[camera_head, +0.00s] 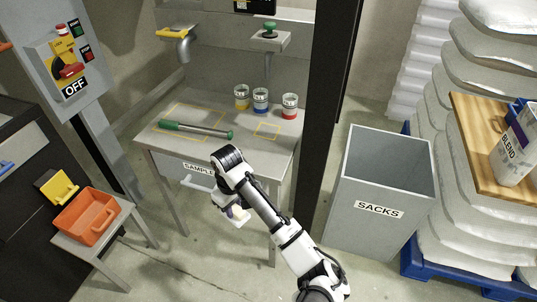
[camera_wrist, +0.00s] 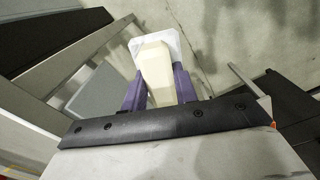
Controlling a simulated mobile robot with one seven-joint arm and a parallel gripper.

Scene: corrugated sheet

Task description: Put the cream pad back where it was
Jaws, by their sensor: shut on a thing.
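The cream pad (camera_wrist: 155,68) is between the two purple fingers of my gripper (camera_wrist: 158,88) in the wrist view. It has a cream block nearest me and a wider white part at its far end. My gripper, shut on it, also shows in the head view (camera_head: 236,211), in front of and below the front edge of the sample table (camera_head: 172,149). The pad is a small pale shape there (camera_head: 241,218), held clear above the floor. Two yellow outlines are marked on the tabletop. A green-handled tool (camera_head: 196,129) lies across the left outline; the right outline (camera_head: 267,130) is empty.
Several small tins (camera_head: 261,100) stand at the table's back. A dark post (camera_head: 325,85) and the grey SACKS bin (camera_head: 380,180) are right of the table. An orange bin (camera_head: 87,216) sits on a low stand at left.

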